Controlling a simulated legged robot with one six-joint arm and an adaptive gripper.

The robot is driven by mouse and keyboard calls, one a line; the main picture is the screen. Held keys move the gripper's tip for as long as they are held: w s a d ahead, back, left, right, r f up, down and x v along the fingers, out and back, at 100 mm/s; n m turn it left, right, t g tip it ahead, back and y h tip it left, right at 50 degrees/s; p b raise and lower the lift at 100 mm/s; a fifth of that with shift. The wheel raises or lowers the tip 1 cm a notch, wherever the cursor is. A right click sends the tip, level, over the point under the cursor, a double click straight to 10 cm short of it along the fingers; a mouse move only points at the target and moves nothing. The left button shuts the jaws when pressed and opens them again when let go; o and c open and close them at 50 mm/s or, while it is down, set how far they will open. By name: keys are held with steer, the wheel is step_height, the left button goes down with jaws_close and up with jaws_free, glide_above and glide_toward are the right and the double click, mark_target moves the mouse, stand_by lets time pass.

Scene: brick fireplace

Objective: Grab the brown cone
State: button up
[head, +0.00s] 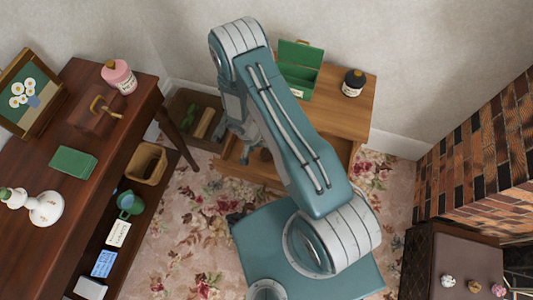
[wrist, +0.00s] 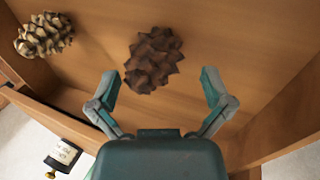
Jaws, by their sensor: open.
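The brown cone (wrist: 153,58) lies on the wooden floor of an open drawer-like compartment in the wrist view. It is dark, with spread scales. My gripper (wrist: 160,82) is open and empty, its two fingers apart on either side of the cone's near end, with no visible contact. A paler, grey-tipped cone (wrist: 44,35) lies to the left in the same compartment. In the head view my gripper (head: 247,150) reaches down at the front of the wooden cabinet (head: 345,118), and my arm hides part of the cabinet.
Wooden walls (wrist: 285,125) border the compartment close to my gripper. A black bottle (head: 352,82) and an open green box (head: 298,70) stand on the cabinet. A dark table (head: 100,160) with several items stands at left. Flowered carpet (head: 180,240) lies clear between.

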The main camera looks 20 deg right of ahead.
mark_target(266, 155)
steer(key=x, duration=0.3)
steer(key=shift+d+f, duration=0.25)
steer(key=shift+f, duration=0.1)
steer(key=shift+s, duration=0.1)
steer(key=c, duration=0.8)
